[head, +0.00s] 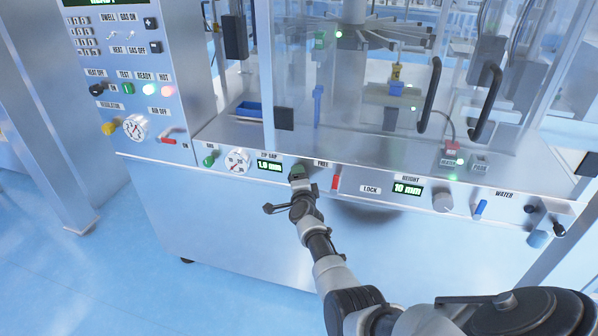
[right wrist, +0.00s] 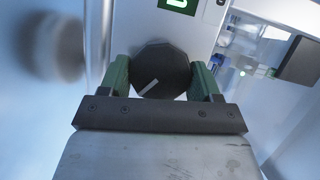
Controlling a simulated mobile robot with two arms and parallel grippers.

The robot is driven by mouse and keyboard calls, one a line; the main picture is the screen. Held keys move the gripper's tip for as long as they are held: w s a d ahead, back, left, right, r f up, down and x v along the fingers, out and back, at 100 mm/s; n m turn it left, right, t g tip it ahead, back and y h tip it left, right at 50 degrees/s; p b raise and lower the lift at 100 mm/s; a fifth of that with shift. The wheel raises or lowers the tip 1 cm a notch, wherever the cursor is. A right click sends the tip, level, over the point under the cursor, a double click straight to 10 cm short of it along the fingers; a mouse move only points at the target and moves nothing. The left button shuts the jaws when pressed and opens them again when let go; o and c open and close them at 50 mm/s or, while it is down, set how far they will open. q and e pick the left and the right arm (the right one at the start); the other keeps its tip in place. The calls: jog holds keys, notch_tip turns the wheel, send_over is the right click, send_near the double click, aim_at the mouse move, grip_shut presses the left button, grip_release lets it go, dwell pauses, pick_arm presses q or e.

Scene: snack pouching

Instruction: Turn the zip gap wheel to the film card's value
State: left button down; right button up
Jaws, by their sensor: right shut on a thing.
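The zip gap wheel is a dark faceted knob with a pale index line; it fills the space between the green fingers in the right wrist view (right wrist: 162,68). In the head view the wheel (head: 297,170) is mostly hidden by my right gripper (head: 303,190), which comes up from below. My right gripper is shut on the wheel, a finger on each side. The zip gap display (head: 269,166) beside it appears to read 1.0 mm in green. I cannot make out a film card. My left gripper is not in view.
A red lever (head: 336,183) under the FREE label stands close right of the wheel. A pressure gauge (head: 237,161) is to the left. Further right are a height display (head: 408,189) reading 10 mm and a height knob (head: 443,202). Clear guard doors with black handles (head: 429,95) rise above.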

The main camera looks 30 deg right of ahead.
jog(key=shift+n+g+p, duration=0.3)
jog(key=shift+n+p, duration=0.2)
jog(key=shift+p, duration=0.1)
jog(key=o, duration=0.9)
jog(key=shift+o, duration=0.2)
jog(key=shift+a, duration=0.1)
jog(key=f+p+v, duration=0.1)
jog(key=p+v, duration=0.2)
jog(key=v, duration=0.7)
jog(key=shift+s+a+r, duration=0.15)
jog(key=shift+s+r, duration=0.25)
jog(key=shift+r, duration=0.05)
